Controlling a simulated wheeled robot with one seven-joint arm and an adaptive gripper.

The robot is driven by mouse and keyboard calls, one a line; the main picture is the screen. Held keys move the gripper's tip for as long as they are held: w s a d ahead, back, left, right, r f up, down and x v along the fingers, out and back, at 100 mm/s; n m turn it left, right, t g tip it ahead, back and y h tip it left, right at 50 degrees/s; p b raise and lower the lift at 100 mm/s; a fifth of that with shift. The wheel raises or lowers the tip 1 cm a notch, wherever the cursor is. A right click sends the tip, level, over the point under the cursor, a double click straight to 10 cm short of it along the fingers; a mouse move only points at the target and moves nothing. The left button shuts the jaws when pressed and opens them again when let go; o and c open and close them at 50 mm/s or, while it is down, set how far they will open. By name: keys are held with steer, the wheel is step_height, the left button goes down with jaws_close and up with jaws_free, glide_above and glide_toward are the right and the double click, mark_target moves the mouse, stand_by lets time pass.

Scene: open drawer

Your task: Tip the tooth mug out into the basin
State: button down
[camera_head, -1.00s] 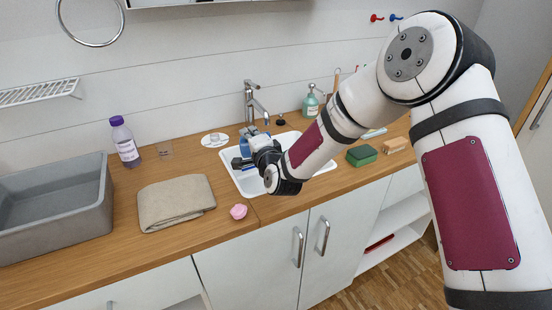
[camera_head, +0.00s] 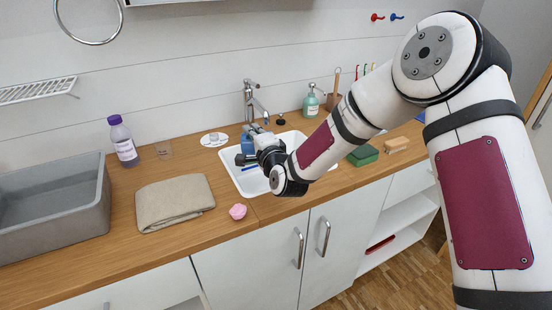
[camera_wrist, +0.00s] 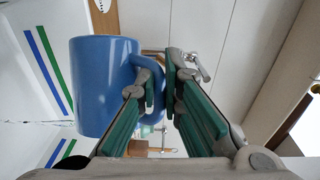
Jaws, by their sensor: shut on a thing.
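The blue tooth mug (camera_wrist: 102,88) is large at the left of the wrist view, with its handle (camera_wrist: 150,85) between my fingers. My gripper (camera_wrist: 160,92) is shut on that handle. The mug lies about on its side, judging by the turned wall and tap. I cannot see into its mouth. In the head view the mug (camera_head: 248,142) is over the white basin (camera_head: 246,184), partly hidden by my gripper (camera_head: 262,150).
The tap (camera_head: 250,98) stands close behind the mug. A folded towel (camera_head: 175,200), a pink item (camera_head: 238,211) and a grey tub (camera_head: 50,210) are to the left. A soap bottle (camera_head: 311,102), a green sponge (camera_head: 363,155) and a tan block (camera_head: 396,145) are to the right.

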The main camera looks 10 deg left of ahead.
steer(key=shift+w+d+r+m+t+b, duration=0.1)
steer(key=shift+d+r+m+t+b, duration=0.2)
steer(key=shift+d+m+b, duration=0.3)
stand_by(0.4)
